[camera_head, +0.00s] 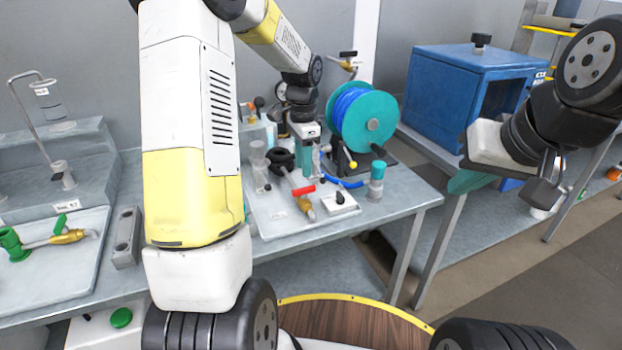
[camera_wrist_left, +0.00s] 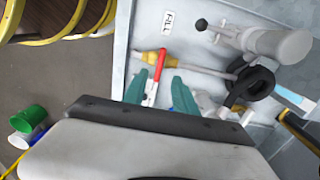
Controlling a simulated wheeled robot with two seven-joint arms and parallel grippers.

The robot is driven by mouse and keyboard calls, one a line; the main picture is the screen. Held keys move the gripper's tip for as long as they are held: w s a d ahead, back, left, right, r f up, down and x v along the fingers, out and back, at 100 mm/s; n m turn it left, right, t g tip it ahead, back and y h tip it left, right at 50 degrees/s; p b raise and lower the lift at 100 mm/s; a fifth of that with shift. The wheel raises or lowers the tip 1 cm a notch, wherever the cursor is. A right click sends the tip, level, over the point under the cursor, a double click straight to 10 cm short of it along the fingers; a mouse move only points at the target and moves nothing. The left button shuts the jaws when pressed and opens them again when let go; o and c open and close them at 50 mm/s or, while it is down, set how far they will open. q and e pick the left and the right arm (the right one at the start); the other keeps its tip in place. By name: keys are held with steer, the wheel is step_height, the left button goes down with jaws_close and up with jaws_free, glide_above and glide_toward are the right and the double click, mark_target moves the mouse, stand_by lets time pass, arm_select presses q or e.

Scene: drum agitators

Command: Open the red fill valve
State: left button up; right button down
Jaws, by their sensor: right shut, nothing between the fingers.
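The red fill valve handle (camera_head: 303,190) is a short lever on a brass valve body (camera_head: 307,209) over a light tray on the metal bench. In the left wrist view the red handle (camera_wrist_left: 151,94) lies between two teal fingertips, with a gap to the right finger. My left gripper (camera_head: 307,165) is open, just behind the handle in the head view; the wrist view shows its fingers (camera_wrist_left: 158,82) on either side of it. Contact with the left finger cannot be told. My right gripper (camera_head: 470,181) is shut and empty, away at the right.
A teal reel with blue hose (camera_head: 372,124) stands behind the valve. A black ring-shaped part (camera_head: 281,158), a clear cylinder and a small white box (camera_head: 339,200) sit close by. A green-handled valve (camera_head: 60,221) is at the far left. A blue cabinet (camera_head: 440,85) stands at the back right.

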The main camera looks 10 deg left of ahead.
mark_target(304, 188)
arm_select(q)
step_height(304, 188, down, 7)
steer(key=shift+f, duration=0.1)
stand_by(0.3)
jaws_close()
